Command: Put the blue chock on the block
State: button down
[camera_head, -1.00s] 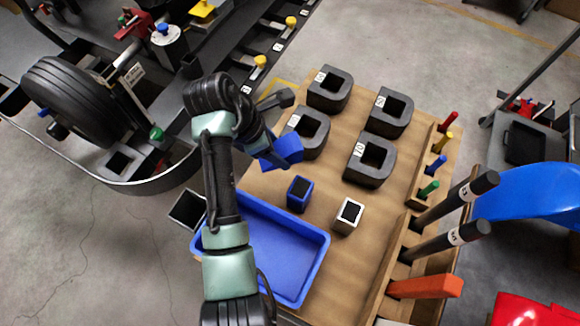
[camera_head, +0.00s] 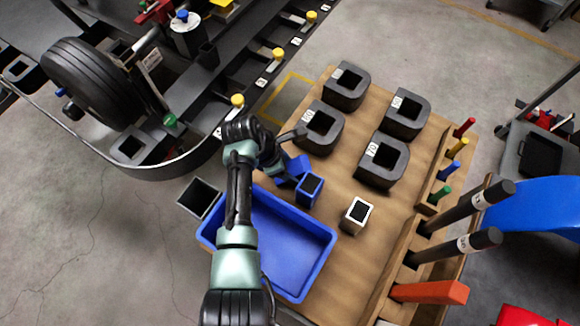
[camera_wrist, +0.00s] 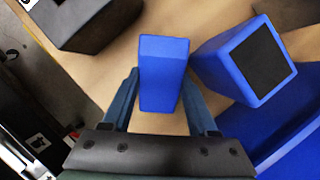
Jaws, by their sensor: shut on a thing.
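The blue chock (camera_wrist: 163,75) is between my gripper's two fingers (camera_wrist: 163,100) in the wrist view. My gripper is shut on it. In the head view the chock (camera_head: 291,170) shows partly behind my wrist, just left of a blue block with a black top (camera_head: 309,190). That block also shows in the wrist view (camera_wrist: 243,62), right of the chock with a narrow gap. A white block with a black top (camera_head: 357,214) stands farther right on the wooden table. I cannot tell whether the chock touches the table.
A blue tray (camera_head: 318,262) lies in front of the blocks. Several dark U-shaped weights (camera_head: 383,160) stand behind and to the right. Coloured pegs (camera_head: 458,149) and black-handled tools (camera_head: 470,245) line the right edge. A kart with a tyre (camera_head: 92,82) is at left.

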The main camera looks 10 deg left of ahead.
jog(key=shift+f, duration=0.1)
jog(key=shift+c, duration=2.2)
grip_release()
